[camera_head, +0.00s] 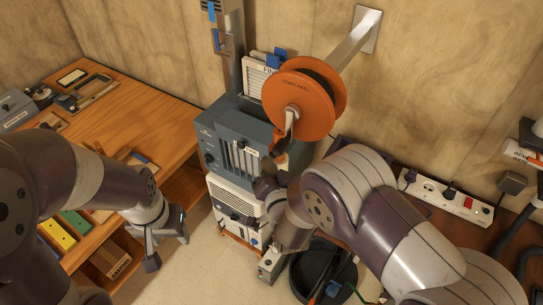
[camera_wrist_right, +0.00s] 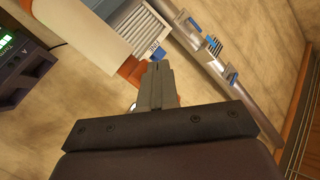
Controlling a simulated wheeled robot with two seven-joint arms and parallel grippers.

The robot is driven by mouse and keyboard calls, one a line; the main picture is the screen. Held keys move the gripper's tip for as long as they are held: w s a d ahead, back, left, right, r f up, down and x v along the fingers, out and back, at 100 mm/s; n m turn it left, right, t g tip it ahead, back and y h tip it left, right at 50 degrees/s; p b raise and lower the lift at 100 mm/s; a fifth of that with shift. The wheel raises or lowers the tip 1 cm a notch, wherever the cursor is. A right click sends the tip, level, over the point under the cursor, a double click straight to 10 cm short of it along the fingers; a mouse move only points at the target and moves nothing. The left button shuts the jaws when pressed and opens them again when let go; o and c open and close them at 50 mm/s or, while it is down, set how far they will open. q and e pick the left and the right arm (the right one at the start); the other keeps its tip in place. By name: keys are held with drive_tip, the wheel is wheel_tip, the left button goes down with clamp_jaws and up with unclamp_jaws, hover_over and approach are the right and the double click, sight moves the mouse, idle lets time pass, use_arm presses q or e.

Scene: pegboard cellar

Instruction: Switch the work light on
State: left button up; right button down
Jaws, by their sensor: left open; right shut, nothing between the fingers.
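A dark lamp-like fixture (camera_head: 533,132) stands at the right edge, partly cut off; I cannot tell whether it is the work light or whether it is lit. A white power strip (camera_head: 430,188) with black plugs and a red switch (camera_head: 468,203) lies near the wall at right. My left gripper (camera_head: 168,250) is open and empty, beside the wooden bench. My right gripper is shut and empty in the right wrist view (camera_wrist_right: 159,66), its tips close to an orange part. In the head view my right arm ends near the orange cable reel (camera_head: 301,86).
A grey-blue instrument (camera_head: 221,151) stands on a white unit (camera_head: 235,205) in the middle. A black bin (camera_head: 309,282) stands at the bottom. The wooden bench (camera_head: 130,105) at left holds tools. The reel hangs from a wall bracket (camera_head: 355,40).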

idle(0.4)
drive_tip(key=shift+s+a, duration=0.25)
drive_tip(key=shift+s, duration=0.15)
drive_tip(key=s+a, duration=0.3)
drive_tip(key=s, duration=0.2)
drive_tip(key=shift+a, duration=0.25)
